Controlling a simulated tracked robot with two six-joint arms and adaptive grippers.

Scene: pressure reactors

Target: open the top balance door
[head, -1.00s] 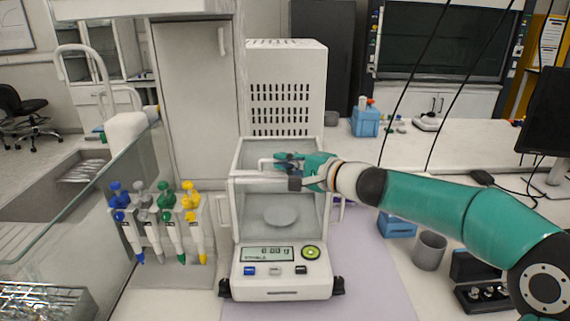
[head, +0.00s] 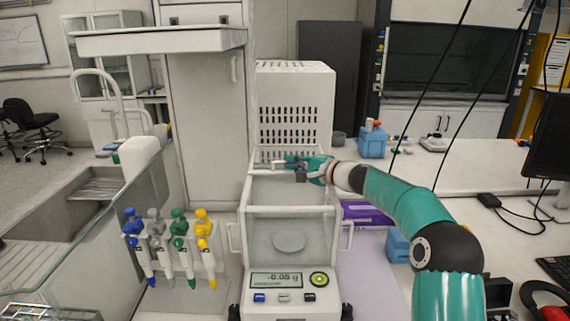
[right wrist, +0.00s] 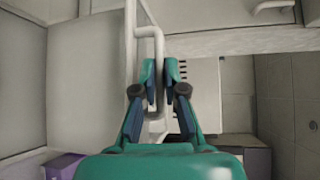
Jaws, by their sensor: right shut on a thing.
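The white balance (head: 292,313) stands in the middle of the head view. Its clear draft shield holds a round pan (head: 289,243), and its display reads about -0.05 g. The top of the shield looks open, with the top door pushed to the back. My right gripper (head: 300,168) is at the rear top edge of the shield. In the right wrist view, the fingers of the right gripper (right wrist: 165,78) are closed in at the white bar handle (right wrist: 152,33) of the top door. The fingers partly hide the handle. My left gripper is in no view.
A rack of several coloured pipettes (head: 178,245) stands left of the balance. A vented white box (head: 293,105) is close behind it. A purple box (head: 367,213) and a blue box (head: 398,246) lie to the right, under my right arm.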

